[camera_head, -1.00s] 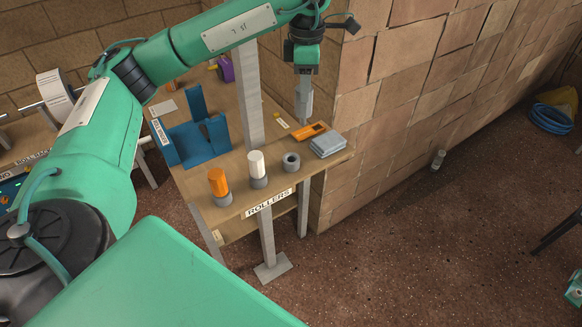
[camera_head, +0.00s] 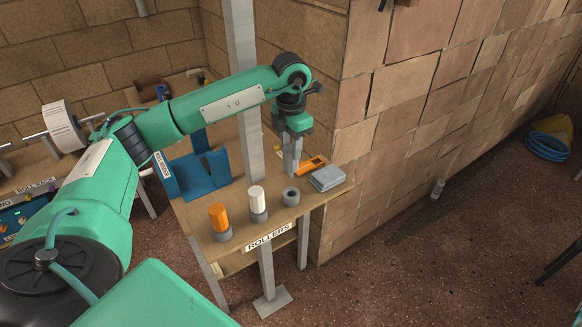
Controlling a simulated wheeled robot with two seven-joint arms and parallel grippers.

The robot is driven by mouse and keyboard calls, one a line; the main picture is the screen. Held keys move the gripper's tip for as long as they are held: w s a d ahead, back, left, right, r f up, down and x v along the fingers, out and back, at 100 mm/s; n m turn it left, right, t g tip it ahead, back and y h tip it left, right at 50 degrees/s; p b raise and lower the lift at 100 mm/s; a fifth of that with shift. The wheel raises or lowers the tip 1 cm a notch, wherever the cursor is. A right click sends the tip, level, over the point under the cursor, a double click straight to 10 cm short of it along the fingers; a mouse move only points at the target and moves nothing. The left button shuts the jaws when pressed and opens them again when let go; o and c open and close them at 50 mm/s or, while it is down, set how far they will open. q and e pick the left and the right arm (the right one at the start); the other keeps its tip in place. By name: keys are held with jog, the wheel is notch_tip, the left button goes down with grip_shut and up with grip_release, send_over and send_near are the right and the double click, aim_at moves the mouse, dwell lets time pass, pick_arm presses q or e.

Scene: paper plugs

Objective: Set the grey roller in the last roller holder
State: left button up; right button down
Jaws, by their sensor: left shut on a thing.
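An orange roller (camera_head: 219,215) and a white roller (camera_head: 257,198) stand upright in grey holders along the front of the wooden table. The last holder (camera_head: 291,197), a grey ring, is at the right of the row with its hole open. My left gripper (camera_head: 292,160) points down just behind and above this ring. It is shut on a light grey piece, which I take as the grey roller; at this size I can hardly tell roller from fingers. Its lower end appears above the ring, not in it. My right gripper is not in view.
A "ROLLERS" label (camera_head: 269,237) is on the table's front edge. A blue stand (camera_head: 203,176) is on the left, an orange tool (camera_head: 313,164) and a grey folded stack (camera_head: 327,178) on the right. A post and brick wall stand close behind.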

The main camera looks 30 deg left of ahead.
aim_at(291, 172)
pick_arm(q)
notch_tip(291, 172, down, 5)
jog(key=shift+r+p, duration=0.1)
jog(key=shift+p, duration=0.5)
notch_tip(291, 172, down, 4)
jog(key=shift+r+p, duration=0.25)
jog(key=shift+p, duration=0.4)
jog(key=shift+f, duration=0.4)
jog(key=shift+f, duration=0.15)
jog(key=o, duration=1.1)
